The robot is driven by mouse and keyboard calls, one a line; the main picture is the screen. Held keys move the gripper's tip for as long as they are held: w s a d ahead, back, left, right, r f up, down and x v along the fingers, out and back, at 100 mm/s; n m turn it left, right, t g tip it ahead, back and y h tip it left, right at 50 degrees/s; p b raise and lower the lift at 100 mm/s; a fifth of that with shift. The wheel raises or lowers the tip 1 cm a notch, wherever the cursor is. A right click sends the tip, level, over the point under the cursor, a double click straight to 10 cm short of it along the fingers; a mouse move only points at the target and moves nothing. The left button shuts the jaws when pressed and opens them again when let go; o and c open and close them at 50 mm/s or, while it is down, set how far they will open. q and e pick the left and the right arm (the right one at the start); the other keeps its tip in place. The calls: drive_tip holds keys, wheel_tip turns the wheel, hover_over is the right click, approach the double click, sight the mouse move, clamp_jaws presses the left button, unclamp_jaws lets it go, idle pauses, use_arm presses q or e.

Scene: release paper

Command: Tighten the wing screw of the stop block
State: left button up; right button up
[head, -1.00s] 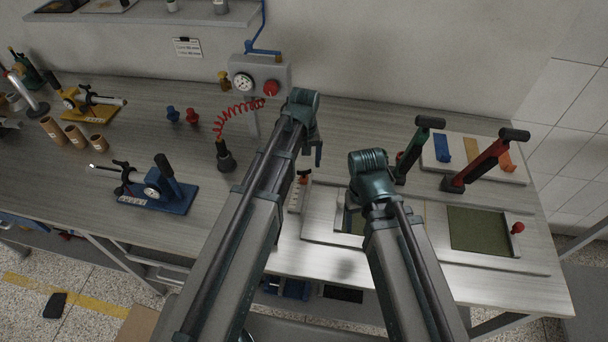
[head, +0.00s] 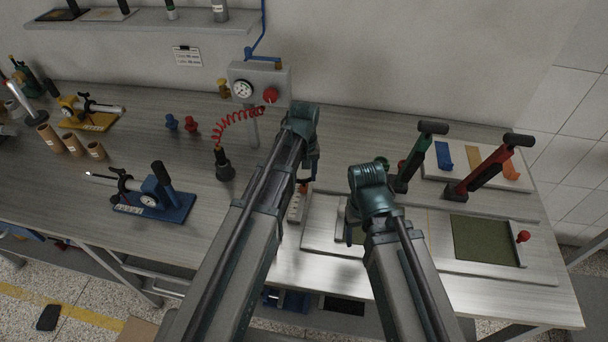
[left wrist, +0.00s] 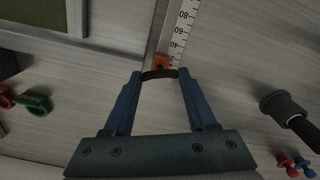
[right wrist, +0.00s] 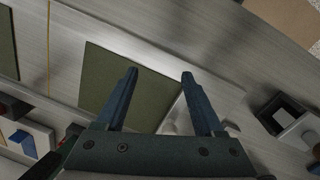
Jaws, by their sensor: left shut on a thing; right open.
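The stop block (left wrist: 161,61) is a small orange piece on a white ruler scale (left wrist: 180,32) in the left wrist view; in the head view the block (head: 303,188) is partly hidden by my left arm. A dark, curved wing screw (left wrist: 160,74) sits at its near side. My left gripper (left wrist: 160,76) has its blue fingers on either side of the wing screw and is shut on it. The screw's thread is hidden. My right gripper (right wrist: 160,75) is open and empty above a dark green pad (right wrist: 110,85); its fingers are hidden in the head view.
Two presses with black handles, one green (head: 415,160) and one red (head: 485,170), stand at the right. A blue gauge fixture (head: 160,200) stands farther left. Bench between is clear.

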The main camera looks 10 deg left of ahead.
sight(304, 178)
use_arm(q)
drive_tip(key=shift+m, duration=1.2)
drive_tip(key=o, duration=1.4)
drive_tip(key=shift+c, duration=0.2)
drive_tip(key=shift+r, duration=0.15)
use_arm(e)
drive_tip(key=shift+r, duration=0.1)
use_arm(q)
wheel_tip(304, 178, up, 14)
drive_tip(key=p, duration=1.3)
drive_tip(key=shift+f+p, duration=0.25)
drive_tip(key=shift+p, duration=0.15)
use_arm(e)
wheel_tip(304, 178, up, 14)
drive_tip(key=shift+f, duration=0.2)
